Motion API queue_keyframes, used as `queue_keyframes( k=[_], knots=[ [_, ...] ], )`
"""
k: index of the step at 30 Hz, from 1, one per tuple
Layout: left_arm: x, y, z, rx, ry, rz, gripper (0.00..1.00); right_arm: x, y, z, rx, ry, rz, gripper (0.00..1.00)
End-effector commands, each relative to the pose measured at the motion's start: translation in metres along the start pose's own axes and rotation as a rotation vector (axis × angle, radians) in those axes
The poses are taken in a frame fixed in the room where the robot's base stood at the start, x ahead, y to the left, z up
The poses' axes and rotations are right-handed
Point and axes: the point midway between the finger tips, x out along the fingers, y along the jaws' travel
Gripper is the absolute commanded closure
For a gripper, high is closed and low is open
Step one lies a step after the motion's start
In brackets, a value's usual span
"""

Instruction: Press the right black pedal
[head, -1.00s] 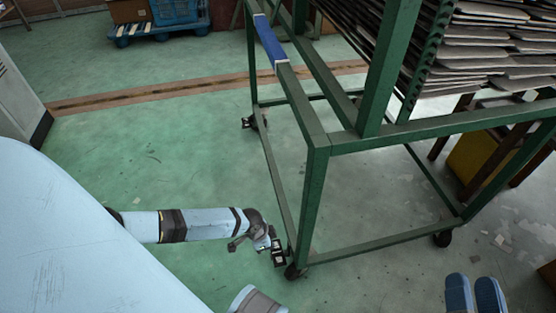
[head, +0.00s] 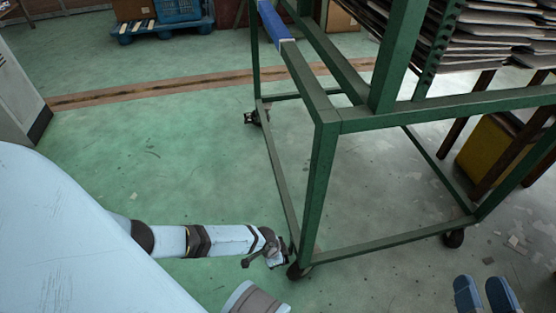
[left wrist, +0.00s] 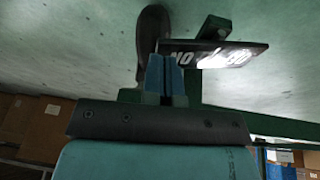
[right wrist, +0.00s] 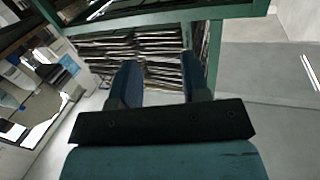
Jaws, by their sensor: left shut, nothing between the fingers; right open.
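A black pedal (left wrist: 225,56) with white lettering sits at the cart's near caster. In the head view the pedal (head: 283,254) is mostly covered by my left arm's end. My left gripper (left wrist: 165,62) is shut and empty, its blue fingertips overlapping the pedal's left end in the left wrist view. I cannot tell whether they touch it. Another black pedal (head: 250,118) shows at the cart's far left caster, well away from both grippers. My right gripper (head: 482,282) is open and empty at the lower right; its spread fingers also show in the right wrist view (right wrist: 158,70).
The green cart frame (head: 318,190) stands on casters, with stacked panels (head: 490,45) above and a blue handle grip (head: 275,25). A yellow box (head: 487,150) is at the right. A blue pallet (head: 165,29) lies far back. The green floor left of the cart is clear.

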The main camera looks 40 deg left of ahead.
Motion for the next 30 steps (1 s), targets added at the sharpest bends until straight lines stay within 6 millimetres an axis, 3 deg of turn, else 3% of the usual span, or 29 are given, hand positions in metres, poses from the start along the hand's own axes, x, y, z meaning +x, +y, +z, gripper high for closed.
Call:
queue_keyframes(
  k=[17,30],
  knots=[
    [0.002,0.003,0.0,0.006,-0.001,-0.022,1.0,0.0,0.0,-0.006,0.002,0.003,-0.003,0.57],
    [0.015,0.015,0.004,0.068,-0.007,-0.228,1.0,-0.008,-0.015,-0.002,0.164,-0.076,0.002,0.57]
  ],
)
